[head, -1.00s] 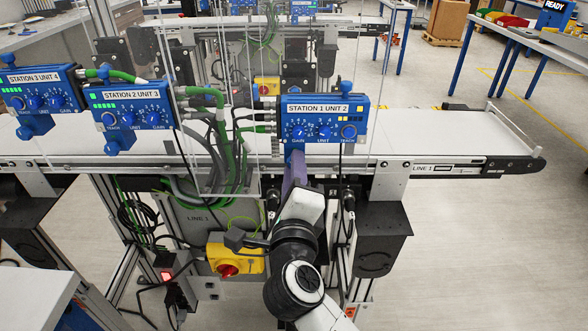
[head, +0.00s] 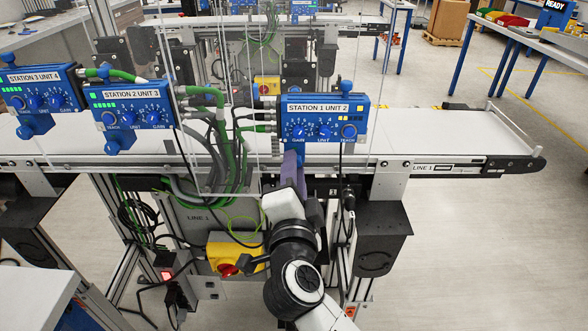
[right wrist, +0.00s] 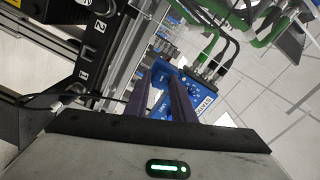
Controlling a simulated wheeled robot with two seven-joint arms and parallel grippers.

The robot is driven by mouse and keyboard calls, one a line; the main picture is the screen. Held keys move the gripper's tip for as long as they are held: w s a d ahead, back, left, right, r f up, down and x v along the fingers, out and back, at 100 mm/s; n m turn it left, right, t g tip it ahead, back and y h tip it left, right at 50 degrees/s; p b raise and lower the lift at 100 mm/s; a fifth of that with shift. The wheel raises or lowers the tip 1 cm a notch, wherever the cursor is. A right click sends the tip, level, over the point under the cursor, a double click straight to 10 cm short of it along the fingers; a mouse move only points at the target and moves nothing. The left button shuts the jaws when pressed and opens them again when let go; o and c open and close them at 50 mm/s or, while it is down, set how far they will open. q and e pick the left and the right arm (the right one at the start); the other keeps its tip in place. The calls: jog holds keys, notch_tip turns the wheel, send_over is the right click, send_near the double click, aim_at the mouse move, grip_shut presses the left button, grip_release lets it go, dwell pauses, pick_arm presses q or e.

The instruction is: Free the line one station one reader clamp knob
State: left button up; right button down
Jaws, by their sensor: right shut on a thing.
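The line one station one reader (head: 323,121) is a blue box labelled "STATION 1 UNIT 2" above the near edge of the belt, with several dials and small yellow lights. It also shows in the right wrist view (right wrist: 195,92), tilted. My right gripper (head: 294,160) reaches up from below to the reader's lower left side. Its two dark purple fingers (right wrist: 162,82) are shut on the blue clamp knob (right wrist: 161,80) under the reader. The fingers hide most of the knob. My left gripper is in neither view.
Two similar blue readers, station 2 (head: 130,105) and station 3 (head: 40,90), stand to the left. Green and grey cables (head: 222,140) hang beside the station one reader. A yellow switch box (head: 235,252) sits below, left of my arm. The belt (head: 430,135) is bare on the right.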

jog(key=shift+n, duration=0.3)
jog(key=c, duration=1.5)
grip_release()
